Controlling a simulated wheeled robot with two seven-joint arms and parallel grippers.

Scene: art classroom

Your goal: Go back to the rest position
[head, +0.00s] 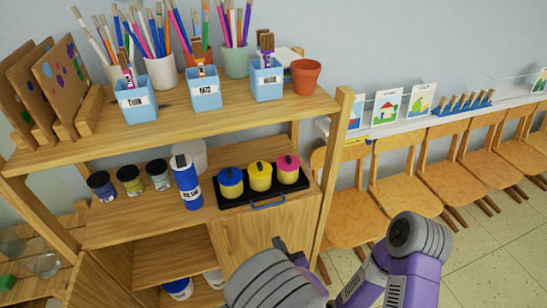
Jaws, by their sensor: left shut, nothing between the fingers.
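My left gripper (280,244) is at the bottom middle, in front of the lower part of the wooden shelf (327,180). Only a small dark part of it shows above a grey joint of my arm. It is shut with nothing in it and touches no object that I can see. My right gripper cannot be made out in the view.
The shelf holds light blue cups (136,105), brush pots, a blue bottle (187,183), and a black tray (232,203) with three paint jars. Wooden chairs (350,217) line the wall at right. Open tiled floor (490,245) lies at the lower right.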

